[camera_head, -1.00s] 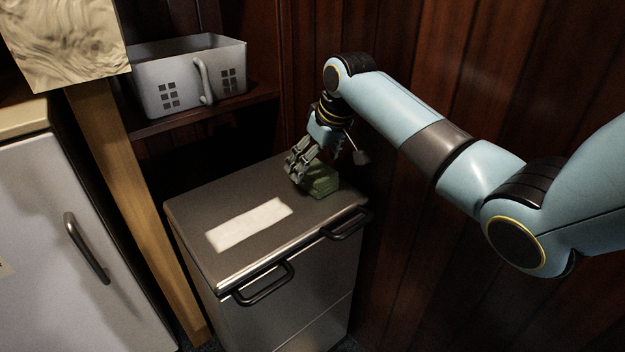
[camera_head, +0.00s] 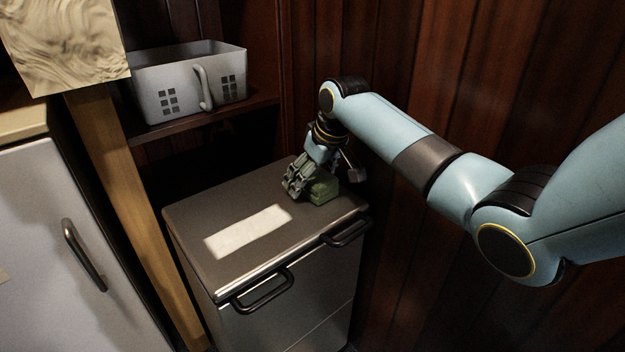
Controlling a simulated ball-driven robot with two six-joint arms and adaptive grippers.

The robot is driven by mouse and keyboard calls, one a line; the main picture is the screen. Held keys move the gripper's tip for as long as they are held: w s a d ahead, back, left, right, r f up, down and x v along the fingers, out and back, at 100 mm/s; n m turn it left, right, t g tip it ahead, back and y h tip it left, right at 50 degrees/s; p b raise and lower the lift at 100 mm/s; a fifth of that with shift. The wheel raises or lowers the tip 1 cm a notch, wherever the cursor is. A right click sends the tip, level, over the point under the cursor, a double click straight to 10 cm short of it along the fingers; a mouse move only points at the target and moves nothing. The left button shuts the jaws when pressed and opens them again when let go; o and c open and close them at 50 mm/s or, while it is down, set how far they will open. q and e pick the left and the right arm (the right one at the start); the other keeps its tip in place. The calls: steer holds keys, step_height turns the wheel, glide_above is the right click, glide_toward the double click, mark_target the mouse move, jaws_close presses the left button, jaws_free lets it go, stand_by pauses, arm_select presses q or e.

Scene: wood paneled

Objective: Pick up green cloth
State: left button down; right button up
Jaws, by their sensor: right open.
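The green cloth (camera_head: 325,190) is a small crumpled lump on the dark cabinet top (camera_head: 215,205), near its back right part. My right gripper (camera_head: 305,188) comes down from above and is at the cloth, with one finger at its left side and another part behind it to the right. The gripper is open around or beside the cloth; I cannot tell whether the fingers touch it. The gripper hides part of the cloth. My left gripper is not in view.
A white flat rectangle (camera_head: 247,229) lies on the cabinet top, left of the cloth. Two black handles (camera_head: 264,290) stick out at the cabinet's front. A grey basket (camera_head: 190,82) stands on a shelf at the back left. A wood-paneled wall (camera_head: 480,60) rises close on the right.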

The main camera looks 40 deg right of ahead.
steer(key=c, duration=1.2)
steer(key=shift+c, duration=0.2)
steer(key=shift+r+b, duration=0.2)
steer(key=shift+b, duration=0.25)
step_height(320, 180, up, 10)
steer(key=p, duration=0.3)
steer(key=shift+r, duration=0.1)
steer(key=o, duration=0.6)
steer(key=c, duration=0.5)
